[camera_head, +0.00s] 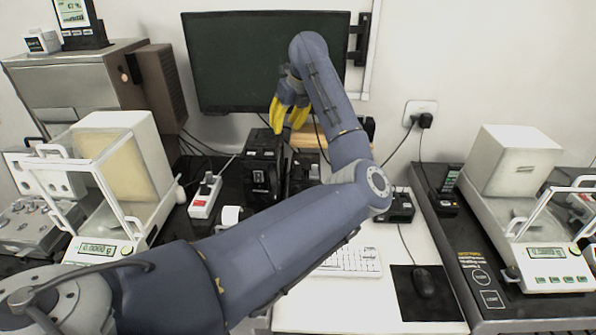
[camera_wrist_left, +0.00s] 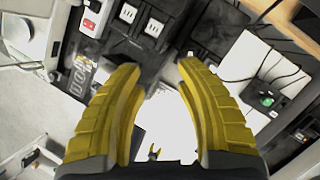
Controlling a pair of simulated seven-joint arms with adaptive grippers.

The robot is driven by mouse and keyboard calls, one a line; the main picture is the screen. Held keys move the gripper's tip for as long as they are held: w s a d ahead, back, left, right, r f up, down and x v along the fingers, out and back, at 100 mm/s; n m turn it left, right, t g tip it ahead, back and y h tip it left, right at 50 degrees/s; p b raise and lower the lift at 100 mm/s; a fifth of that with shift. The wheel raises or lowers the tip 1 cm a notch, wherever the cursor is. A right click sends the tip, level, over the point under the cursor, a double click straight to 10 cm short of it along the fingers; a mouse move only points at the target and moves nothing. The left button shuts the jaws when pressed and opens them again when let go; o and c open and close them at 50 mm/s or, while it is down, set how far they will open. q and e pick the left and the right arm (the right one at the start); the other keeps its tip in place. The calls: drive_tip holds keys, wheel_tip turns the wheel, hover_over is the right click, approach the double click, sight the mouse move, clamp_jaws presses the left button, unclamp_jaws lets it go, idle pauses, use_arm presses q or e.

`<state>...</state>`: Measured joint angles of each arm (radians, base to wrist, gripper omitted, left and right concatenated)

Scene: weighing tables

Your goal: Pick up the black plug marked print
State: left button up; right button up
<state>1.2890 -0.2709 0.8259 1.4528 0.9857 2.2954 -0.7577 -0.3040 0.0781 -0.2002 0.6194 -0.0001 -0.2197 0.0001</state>
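A white power strip (camera_head: 205,198) with a red part stands on the dark table left of centre, with a small black plug (camera_head: 208,179) at its upper end. Another black plug (camera_head: 425,120) sits in the white wall socket (camera_head: 413,108). I cannot read a print mark on either plug. My left gripper (camera_head: 288,116) has yellow fingers and is raised in front of the monitor, apart from both plugs. In the left wrist view its fingers (camera_wrist_left: 152,80) are spread with nothing between them. The power strip's red and white end (camera_wrist_left: 92,17) shows there at upper left.
A black device (camera_head: 263,165) stands below my left gripper, right of the power strip. The monitor (camera_head: 262,60) is behind. Balances stand at left (camera_head: 120,165) and right (camera_head: 513,165). A keyboard (camera_head: 350,262) and mouse (camera_head: 424,284) lie in front.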

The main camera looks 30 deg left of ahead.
use_arm(q)
drive_tip(key=h, duration=0.1)
approach(297, 163)
drive_tip(key=shift+t, duration=0.4)
drive_tip(key=x, duration=0.2)
drive_tip(key=s+x, duration=0.1)
drive_tip(key=x, duration=0.1)
drive_tip(key=shift+f, duration=0.15)
drive_tip(key=shift+x, duration=3.25)
drive_tip(key=shift+c, duration=0.4)
clamp_jaws()
